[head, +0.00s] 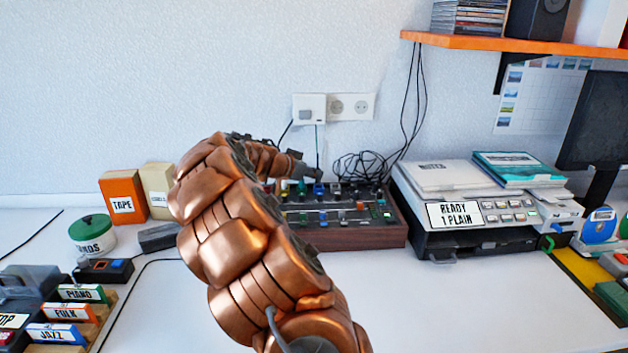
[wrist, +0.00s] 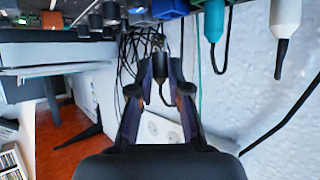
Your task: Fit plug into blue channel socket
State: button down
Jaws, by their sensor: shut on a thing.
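My gripper (head: 309,172) is above the back row of the mixer (head: 400,232), at the end of my copper arm. In the wrist view, the picture is turned over and the two fingers (wrist: 160,68) are closed around a small dark plug (wrist: 158,43), largely hidden between the tips. A thin dark cable runs from it between the fingers. A blue socket block (wrist: 171,8) lies just beyond the fingertips, slightly right; blue also shows under the gripper in the head view (head: 318,189). I cannot tell whether the plug touches the socket.
A teal plug (wrist: 214,20) and a white plug (wrist: 286,14) with cables are right of the blue block; a grey plug (wrist: 111,13) is left. Coiled black cables (head: 362,167) lie behind the mixer. A printer (head: 470,212) stands to the right. White table is free in front.

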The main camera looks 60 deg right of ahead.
jog(key=shift+w+d+f, duration=0.1)
jog(key=shift+w+d, duration=0.2)
jog(key=shift+d, duration=0.3)
jog(key=shift+w+d+f, duration=0.1)
jog(key=shift+w+d, duration=0.2)
jog(key=shift+d, duration=0.3)
jog(key=shift+f, duration=1.8)
jog(key=c, duration=1.4)
grip_release()
jog(key=shift+r, duration=0.1)
jog(key=v, duration=1.2)
